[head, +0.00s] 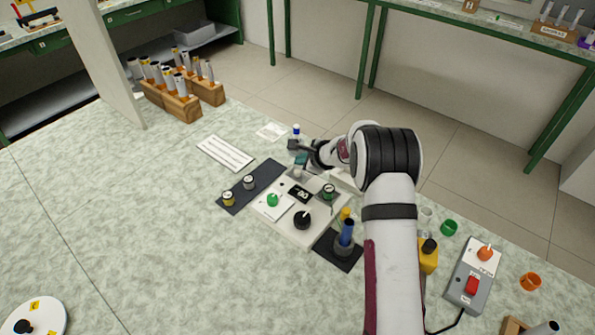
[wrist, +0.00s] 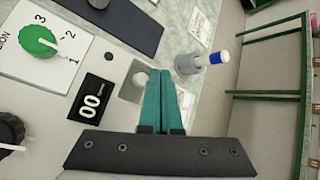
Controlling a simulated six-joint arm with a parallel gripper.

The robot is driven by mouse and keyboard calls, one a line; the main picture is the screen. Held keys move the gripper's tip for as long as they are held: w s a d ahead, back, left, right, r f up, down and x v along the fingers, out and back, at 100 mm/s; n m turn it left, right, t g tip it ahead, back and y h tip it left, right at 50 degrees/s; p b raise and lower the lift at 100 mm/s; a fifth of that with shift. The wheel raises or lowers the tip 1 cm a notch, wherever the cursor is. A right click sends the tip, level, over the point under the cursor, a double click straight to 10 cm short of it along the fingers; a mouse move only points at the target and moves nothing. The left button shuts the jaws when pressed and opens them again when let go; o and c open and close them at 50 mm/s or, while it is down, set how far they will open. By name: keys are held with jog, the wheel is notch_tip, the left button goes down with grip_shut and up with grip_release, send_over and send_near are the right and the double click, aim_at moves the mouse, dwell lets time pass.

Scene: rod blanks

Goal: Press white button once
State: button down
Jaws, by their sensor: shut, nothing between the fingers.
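The control panel (head: 262,207) is a pale box on the table in the head view. The white button (wrist: 139,80) sits on a grey square plate (wrist: 129,92) in the wrist view, just left of my fingertips; it also shows in the head view (head: 297,173). My gripper (wrist: 161,73) has teal fingers shut together with nothing between them. In the head view my gripper (head: 301,160) is over the panel's far edge, beside the button. I cannot tell whether it touches. The black display (wrist: 92,98) reads 00.
The panel also carries a green dial (wrist: 38,39) and a black knob (head: 302,220). A blue-tipped rod (wrist: 217,57) stands in a grey holder close beyond my fingers. A dark strip (head: 238,201) with cylinders lies left of the panel.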

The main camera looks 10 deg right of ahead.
jog(key=shift+r, duration=1.85)
jog(key=s+a+r+n+g, duration=0.2)
jog(key=s+r+n, duration=0.15)
jog(key=s, duration=0.45)
jog(key=s+a+r+n+g+y, duration=0.1)
jog(key=s+a+r+n, duration=0.2)
jog(key=s+r, duration=0.35)
jog(key=s+a+r+n+g, duration=0.2)
jog(key=s+r+n, duration=0.15)
jog(key=s, duration=0.65)
jog(key=s+d+f+n+g+h, duration=0.1)
jog(key=s+d+n, duration=0.1)
jog(key=s, duration=1)
jog(key=s+d+f+n+g+h, duration=0.1)
jog(key=s+d+n+g+h, duration=0.1)
jog(key=s, duration=1)
jog(key=shift+d+f+n, duration=0.35)
jog(key=shift+d+n, duration=0.35)
jog(key=shift+n, duration=0.3)
